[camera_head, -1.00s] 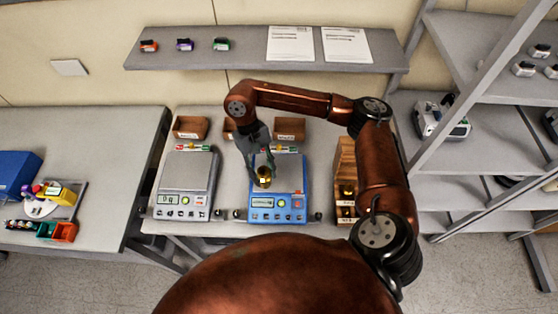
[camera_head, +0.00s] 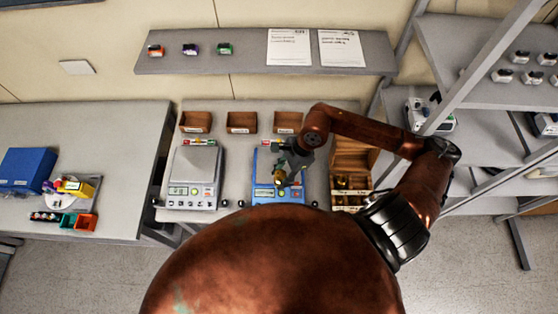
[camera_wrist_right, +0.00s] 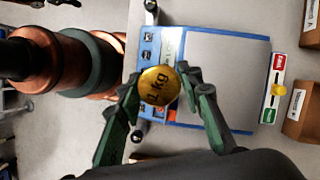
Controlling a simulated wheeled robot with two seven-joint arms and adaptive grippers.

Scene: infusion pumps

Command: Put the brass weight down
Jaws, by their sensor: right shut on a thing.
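The brass weight (camera_wrist_right: 158,86), marked "1 kg", sits between the green fingertips of my right gripper (camera_wrist_right: 158,90) in the right wrist view. The gripper is shut on it. In the head view the brass weight (camera_head: 279,178) and the right gripper (camera_head: 286,170) are over the front part of the blue scale (camera_head: 262,164). In the wrist view the weight covers the border between the blue scale's panel (camera_wrist_right: 148,52) and its grey pan (camera_wrist_right: 225,65). I cannot tell whether it touches the scale. My left gripper is not in view.
A grey scale (camera_head: 192,162) with a bare pan stands to the left. Several small brown bins (camera_head: 241,122) line the back of the table. A wooden box (camera_head: 350,160) with brass weights is at the right. A red-and-green slider (camera_wrist_right: 277,88) lies beyond the pan.

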